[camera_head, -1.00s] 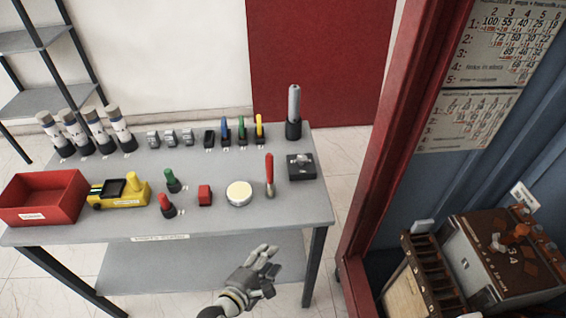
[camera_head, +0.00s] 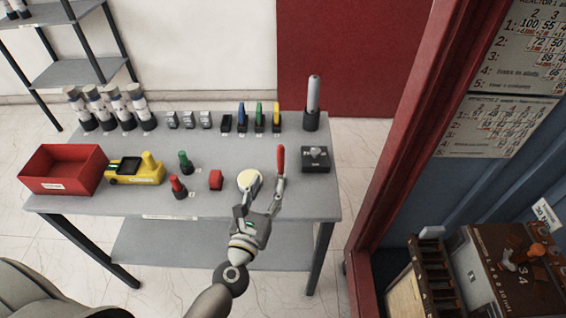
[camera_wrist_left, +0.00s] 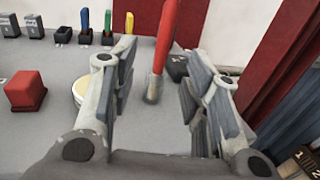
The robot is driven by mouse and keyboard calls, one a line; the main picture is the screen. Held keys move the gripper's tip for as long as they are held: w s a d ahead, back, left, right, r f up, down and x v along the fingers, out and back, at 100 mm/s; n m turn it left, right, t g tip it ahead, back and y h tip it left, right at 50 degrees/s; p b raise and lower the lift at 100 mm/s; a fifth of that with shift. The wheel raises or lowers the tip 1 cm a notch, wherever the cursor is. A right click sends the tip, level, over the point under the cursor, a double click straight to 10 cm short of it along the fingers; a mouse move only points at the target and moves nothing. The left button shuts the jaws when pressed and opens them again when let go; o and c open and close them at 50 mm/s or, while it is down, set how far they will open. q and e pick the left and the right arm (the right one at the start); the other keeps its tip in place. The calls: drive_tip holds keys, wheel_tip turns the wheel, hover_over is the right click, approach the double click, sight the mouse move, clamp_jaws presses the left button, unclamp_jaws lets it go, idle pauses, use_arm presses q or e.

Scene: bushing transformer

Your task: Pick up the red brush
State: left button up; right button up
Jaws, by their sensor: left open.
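The red brush (camera_head: 281,160) is near the right part of the grey table, with a red handle up and a metal-coloured lower part. In the left wrist view the brush (camera_wrist_left: 167,32) shows between my two fingers, a little beyond them, with clear gaps on both sides. My left gripper (camera_head: 262,197) is open and empty over the table's front edge area, just in front of the brush; its fingers also show in the left wrist view (camera_wrist_left: 163,75). One finger hides the brush's lower part in the head view. My right gripper is not in view.
A round cream-topped object (camera_head: 249,179) is close left of the brush, partly behind my gripper. A dark box (camera_head: 316,158) stands right of it, and a red block (camera_head: 216,180) farther left. A red cabinet frame (camera_head: 395,150) rises right of the table.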

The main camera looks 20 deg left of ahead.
sight(280, 162)
use_arm(q)
drive_tip(key=w+p, duration=0.1)
drive_tip(key=w, duration=0.5)
drive_tip(key=w+p, duration=0.1)
drive_tip(key=w, duration=0.2)
drive_tip(key=shift+w+d+r+p, duration=0.25)
drive_tip(key=shift+w+r+p, duration=0.1)
drive_tip(key=shift+w+r, duration=0.05)
drive_tip(key=shift+w+f, duration=0.1)
drive_tip(key=shift+w, duration=0.35)
drive_tip(key=shift+s, duration=0.1)
clamp_jaws()
